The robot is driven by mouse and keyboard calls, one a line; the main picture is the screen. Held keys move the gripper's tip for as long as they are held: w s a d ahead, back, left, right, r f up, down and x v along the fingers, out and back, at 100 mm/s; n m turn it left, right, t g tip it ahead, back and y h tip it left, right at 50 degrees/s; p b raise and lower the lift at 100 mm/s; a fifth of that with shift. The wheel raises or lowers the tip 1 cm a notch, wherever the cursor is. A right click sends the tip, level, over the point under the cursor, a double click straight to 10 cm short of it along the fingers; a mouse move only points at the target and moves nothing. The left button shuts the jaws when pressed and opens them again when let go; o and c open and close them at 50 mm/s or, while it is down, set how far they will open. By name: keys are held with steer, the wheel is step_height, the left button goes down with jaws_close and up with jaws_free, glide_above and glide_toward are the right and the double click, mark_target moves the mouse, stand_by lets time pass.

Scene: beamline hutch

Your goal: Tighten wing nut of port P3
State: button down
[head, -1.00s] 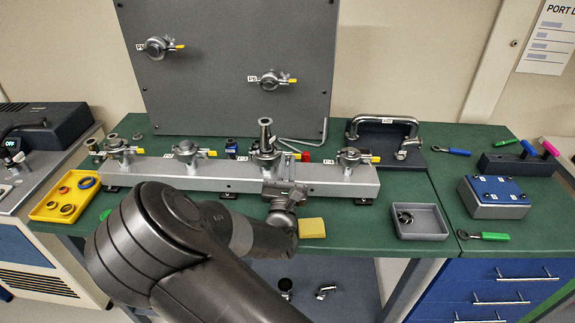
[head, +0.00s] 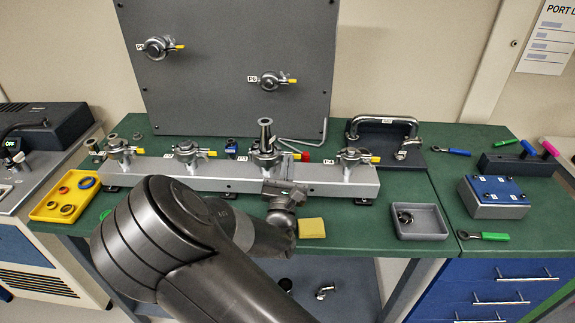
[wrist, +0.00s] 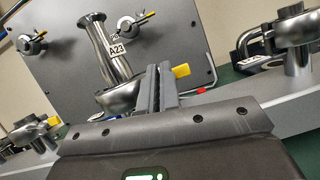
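Port P3 (head: 264,154) is on the grey manifold beam, with its printed label to the left and an upright metal fitting above it. In the wrist view this fitting (wrist: 104,48) carries an A23 tag, and the clamp (wrist: 119,95) shows below it. The yellow-ended wing nut (wrist: 181,71) sticks out just right of my gripper fingers (wrist: 160,78). The fingers are close together with a narrow dark gap. They cover the stretch between clamp and yellow end, so any contact is hidden. In the head view my gripper (head: 285,184) is at the beam's front, below P3.
Port P4 (head: 350,157) is right of P3, and another clamped port (head: 186,151) is left. A yellow block (head: 311,228) and grey tray (head: 420,221) are on the front bench. The upright panel (head: 235,60) stands behind.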

steer(key=m+g+h, duration=0.1)
steer(key=m, duration=0.4)
steer(key=m+g+h, duration=0.1)
steer(key=m+h, duration=0.1)
steer(key=m, duration=0.3)
steer(key=m+g+h, duration=0.2)
steer(key=m, duration=0.3)
steer(key=shift+d+f+m, duration=0.2)
steer(key=shift+m, duration=0.1)
steer(key=m+g, duration=0.1)
steer(key=m, duration=0.1)
steer(key=m+g, duration=0.1)
steer(key=m, duration=0.2)
steer(key=shift+f, duration=0.1)
steer(key=m, duration=0.2)
steer(key=m+g+y, duration=0.1)
steer(key=m, duration=0.1)
steer(key=shift+a+f+m+g+y, duration=0.1)
steer(key=shift+f+m+g+y, duration=0.05)
steer(key=shift+m+g+y, duration=0.2)
steer(key=shift+m, duration=0.25)
steer(key=c, duration=2.1)
jaws_free()
steer(key=shift+o, duration=0.9)
steer(key=v, duration=1.1)
